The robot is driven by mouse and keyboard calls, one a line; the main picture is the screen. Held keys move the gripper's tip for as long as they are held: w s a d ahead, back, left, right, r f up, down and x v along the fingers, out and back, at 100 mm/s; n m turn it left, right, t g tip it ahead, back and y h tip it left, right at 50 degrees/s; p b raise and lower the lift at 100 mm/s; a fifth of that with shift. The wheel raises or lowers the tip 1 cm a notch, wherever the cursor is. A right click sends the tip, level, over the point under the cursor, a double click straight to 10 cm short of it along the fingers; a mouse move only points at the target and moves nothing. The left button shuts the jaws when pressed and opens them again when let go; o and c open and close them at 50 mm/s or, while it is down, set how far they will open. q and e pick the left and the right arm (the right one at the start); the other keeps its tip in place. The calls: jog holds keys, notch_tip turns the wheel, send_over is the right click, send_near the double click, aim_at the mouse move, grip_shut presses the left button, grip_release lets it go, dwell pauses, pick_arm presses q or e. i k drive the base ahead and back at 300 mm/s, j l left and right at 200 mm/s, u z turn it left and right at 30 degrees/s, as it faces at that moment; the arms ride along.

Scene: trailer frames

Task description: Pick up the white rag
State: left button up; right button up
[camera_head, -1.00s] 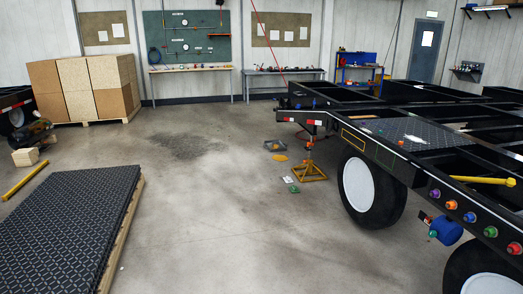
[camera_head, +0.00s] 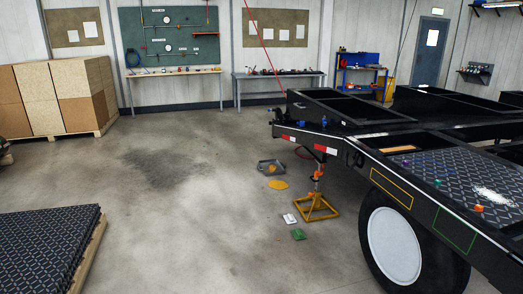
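Neither of my grippers is in view.
The black trailer frame (camera_head: 340,120) with its large wheel (camera_head: 394,246) fills the right. A yellow jack stand (camera_head: 317,208), a green piece (camera_head: 298,234) and a grey tray (camera_head: 271,166) are by it. Stacked dark plates (camera_head: 45,245) are at lower left. The middle floor is clear.

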aim_at(290, 219)
jog(key=i, duration=2.35)
jog(key=i+z, duration=0.2)
jog(key=i, duration=0.2)
jog(key=i+j+z, duration=0.2)
jog(key=i, duration=0.25)
jog(key=i+j+z, duration=0.2)
jog(key=i, duration=0.2)
jog(key=i+j+z, duration=0.2)
jog(key=i, duration=0.2)
